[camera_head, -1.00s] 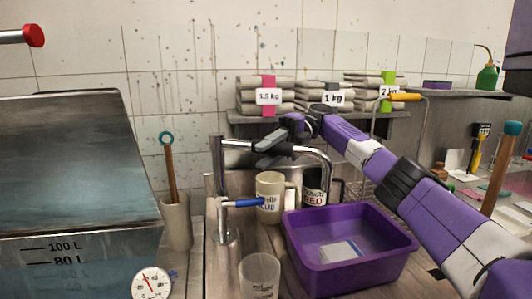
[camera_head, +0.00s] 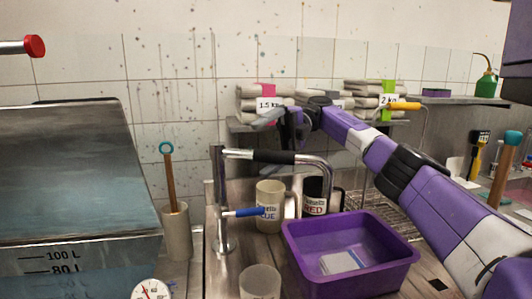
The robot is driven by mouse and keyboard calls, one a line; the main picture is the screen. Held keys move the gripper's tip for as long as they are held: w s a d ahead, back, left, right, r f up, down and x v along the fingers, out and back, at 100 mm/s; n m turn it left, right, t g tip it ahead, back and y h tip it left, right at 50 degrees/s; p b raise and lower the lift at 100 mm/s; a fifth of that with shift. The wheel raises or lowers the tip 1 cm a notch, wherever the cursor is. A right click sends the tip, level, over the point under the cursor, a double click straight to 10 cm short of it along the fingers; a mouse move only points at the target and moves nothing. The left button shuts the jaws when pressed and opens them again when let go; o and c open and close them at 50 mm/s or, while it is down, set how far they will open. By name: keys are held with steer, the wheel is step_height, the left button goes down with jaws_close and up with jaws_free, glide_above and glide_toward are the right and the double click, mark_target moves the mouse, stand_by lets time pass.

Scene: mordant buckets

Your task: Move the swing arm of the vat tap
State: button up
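The vat tap has an upright chrome post (camera_head: 221,200) with a blue-handled lever (camera_head: 245,212) low on it. Its swing arm (camera_head: 273,157) runs right from the post, with a black sleeve round its middle, and bends down at the right end over the purple basin's back-left corner area.
The purple basin (camera_head: 300,241) stands right of the post. A beige BLUE mug (camera_head: 270,196), a dark RED mug (camera_head: 314,206) and a beaker (camera_head: 260,281) stand near the tap. The large vat (camera_head: 80,244) is at left. A holder (camera_head: 177,230) with a wooden-handled tool stands between.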

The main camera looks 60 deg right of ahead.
steer(key=shift+n+y, duration=0.3)
steer(key=shift+n, duration=0.2)
steer(key=r+p, duration=0.2)
steer(key=r, duration=0.3)
steer(key=r+p, duration=0.2)
steer(key=r, duration=0.2)
steer(key=s+r+p, duration=0.1)
steer(key=r, duration=0.4)
steer(key=shift+a+r+p, duration=0.35)
steer(key=shift+p, duration=0.05)
steer(key=c, duration=0.4)
steer(key=shift+o, duration=0.2)
steer(key=shift+w+r+p, duration=0.2)
steer(key=shift+r+p, duration=0.7)
steer(key=shift+p, duration=0.15)
